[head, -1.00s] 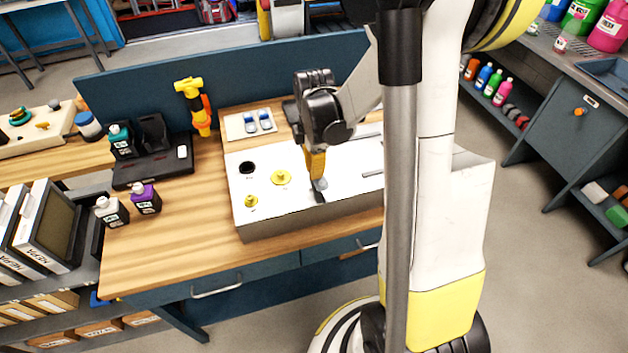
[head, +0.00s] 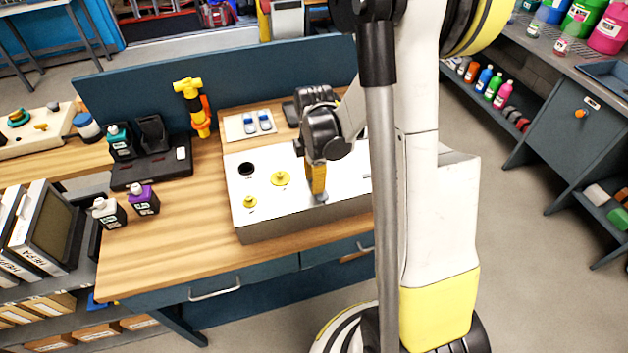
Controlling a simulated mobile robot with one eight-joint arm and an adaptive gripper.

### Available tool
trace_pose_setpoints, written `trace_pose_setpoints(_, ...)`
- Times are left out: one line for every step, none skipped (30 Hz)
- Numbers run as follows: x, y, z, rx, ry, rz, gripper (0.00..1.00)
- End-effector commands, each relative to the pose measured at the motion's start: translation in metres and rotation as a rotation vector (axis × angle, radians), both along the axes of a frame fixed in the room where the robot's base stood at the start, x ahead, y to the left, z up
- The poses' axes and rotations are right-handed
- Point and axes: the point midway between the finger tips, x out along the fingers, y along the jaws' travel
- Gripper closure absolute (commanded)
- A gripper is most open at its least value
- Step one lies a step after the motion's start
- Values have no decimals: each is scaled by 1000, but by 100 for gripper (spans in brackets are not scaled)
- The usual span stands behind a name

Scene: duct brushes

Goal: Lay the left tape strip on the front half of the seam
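My gripper (head: 319,196) is low over the front part of the white-topped box (head: 262,212) on the wooden bench. Its yellow fingers point down and their tips are close to the box top. I cannot tell whether the fingers hold anything. Two small blue-and-white pieces (head: 250,125) (head: 265,121), which may be the tape strips, lie side by side on a pale tray (head: 234,130) behind the box. The seam is not clearly visible; my arm and column hide the right part of the box.
The box top carries a black hole (head: 246,169) and two yellow knobs (head: 280,179) (head: 250,202) left of my gripper. A yellow-orange tool (head: 192,104) stands behind left. Bottles (head: 143,199) stand at the bench's left. The bench front left is clear.

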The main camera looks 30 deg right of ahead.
Motion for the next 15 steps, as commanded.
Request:
trace_pose_setpoints(0, 0, 0, 0, 0, 0, 71)
trace_pose_setpoints(0, 0, 1, 0, 0, 0, 71)
trace_pose_setpoints(0, 0, 4, 0, 0, 0, 71)
trace_pose_setpoints(0, 0, 6, 0, 0, 0, 71)
trace_pose_setpoints(0, 0, 10, 0, 0, 0, 71)
trace_pose_setpoints(0, 0, 16, 0, 0, 0, 71)
trace_pose_setpoints(0, 0, 22, 0, 0, 0, 71)
trace_pose_setpoints(0, 0, 28, 0, 0, 0, 71)
trace_pose_setpoints(0, 0, 38, 0, 0, 0, 71)
trace_pose_setpoints(0, 0, 45, 0, 0, 0, 71)
trace_pose_setpoints(0, 0, 52, 0, 0, 0, 71)
trace_pose_setpoints(0, 0, 62, 0, 0, 0, 71)
trace_pose_setpoints(-1, 0, 69, 0, 0, 0, 71)
trace_pose_setpoints(0, 0, 76, 0, 0, 0, 71)
trace_pose_setpoints(0, 0, 84, 0, 0, 0, 71)
